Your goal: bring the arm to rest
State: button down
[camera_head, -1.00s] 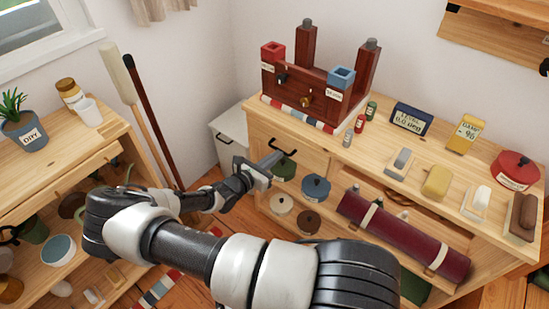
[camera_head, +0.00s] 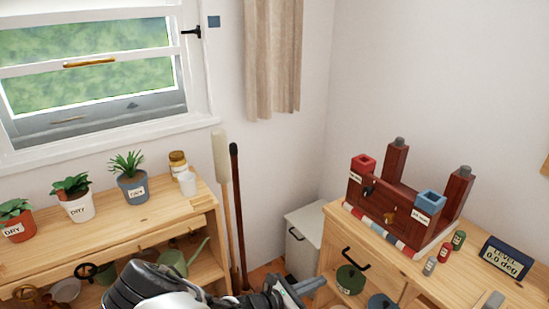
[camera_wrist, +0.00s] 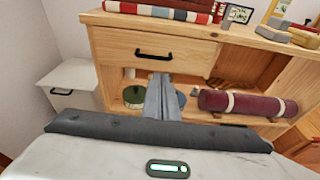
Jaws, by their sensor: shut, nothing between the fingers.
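My gripper (camera_head: 303,286) shows at the bottom of the head view, in front of the right wooden cabinet (camera_head: 338,222). Much of my arm is cut off by the lower edge there. In the wrist view my gripper's fingers (camera_wrist: 162,97) are together and empty, pointing toward the cabinet's open shelf. Behind them stand a green lidded pot (camera_wrist: 133,96) and a blue pot (camera_wrist: 181,99), partly hidden. The fingers appear apart from these things, though the exact gap cannot be told.
A dark red roll (camera_wrist: 247,103) lies on the shelf. The left shelf (camera_head: 120,230) holds potted plants.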

jog(key=s+a+r+m+g+y, duration=0.1)
jog(key=s+r+m+y, duration=0.3)
jog(key=s+r+m, duration=0.65)
jog(key=s+r+m+y, duration=0.4)
jog(key=r+m+y, duration=0.1)
jog(key=r, duration=1)
jog(key=s+a+r+m+g+y, duration=0.1)
jog(key=s+r+m+y, duration=0.3)
jog(key=s+r+m, duration=0.6)
notch_tip(320, 180, up, 16)
jog(key=w+n+p, duration=0.2)
jog(key=p, duration=1.2)
jog(key=shift+w, duration=0.3)
jog(key=shift+d, duration=0.1)
